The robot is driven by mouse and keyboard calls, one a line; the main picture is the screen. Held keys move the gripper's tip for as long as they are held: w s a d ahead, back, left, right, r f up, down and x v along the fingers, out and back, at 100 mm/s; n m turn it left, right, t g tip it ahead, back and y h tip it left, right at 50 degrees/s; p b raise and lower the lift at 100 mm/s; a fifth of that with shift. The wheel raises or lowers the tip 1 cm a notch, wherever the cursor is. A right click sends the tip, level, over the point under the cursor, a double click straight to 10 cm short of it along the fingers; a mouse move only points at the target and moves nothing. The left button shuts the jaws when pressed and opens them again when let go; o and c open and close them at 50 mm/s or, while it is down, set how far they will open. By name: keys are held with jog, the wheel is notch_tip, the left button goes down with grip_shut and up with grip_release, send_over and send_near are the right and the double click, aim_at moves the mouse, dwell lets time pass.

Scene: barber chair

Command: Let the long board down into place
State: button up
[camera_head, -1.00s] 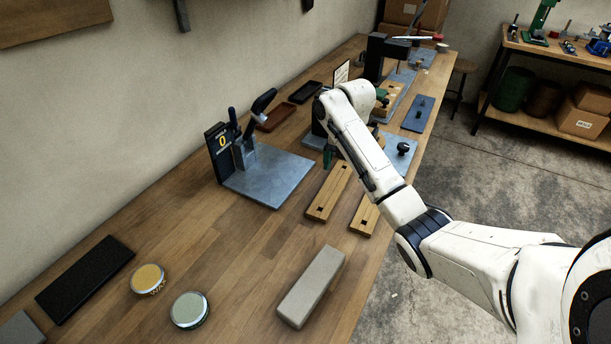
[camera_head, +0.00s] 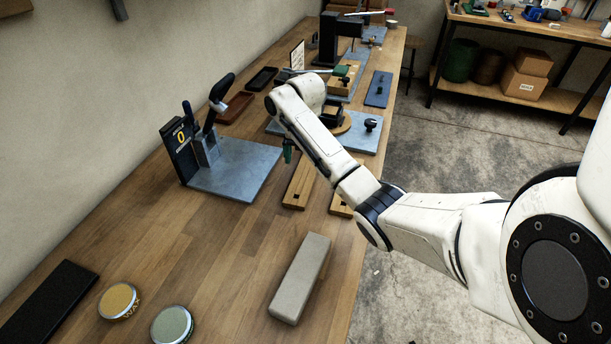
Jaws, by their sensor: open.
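Two pale wooden strips with small dark square holes lie on the workbench: a left strip (camera_head: 300,183) and a right strip (camera_head: 340,208). My arm's forearm covers part of both, mostly the right one. I cannot tell which piece is the long board, and no board shows held up. My gripper is hidden behind my bent wrist and forearm, so its fingers and anything between them do not show. A small green piece (camera_head: 288,150) shows just below the wrist; I cannot tell what it belongs to.
A lever clamp on a grey plate (camera_head: 235,172) with a "0" sign stands left of the strips. A grey block (camera_head: 301,278), two round tins and a black slab (camera_head: 48,300) lie nearer. Trays and fixtures crowd the far bench. Bare benchtop lies between plate and block.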

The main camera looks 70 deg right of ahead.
aim_at(306, 171)
jog(key=shift+d+f, duration=0.1)
jog(key=shift+f, duration=1.9)
jog(key=shift+c, duration=0.3)
jog(key=c, duration=1.2)
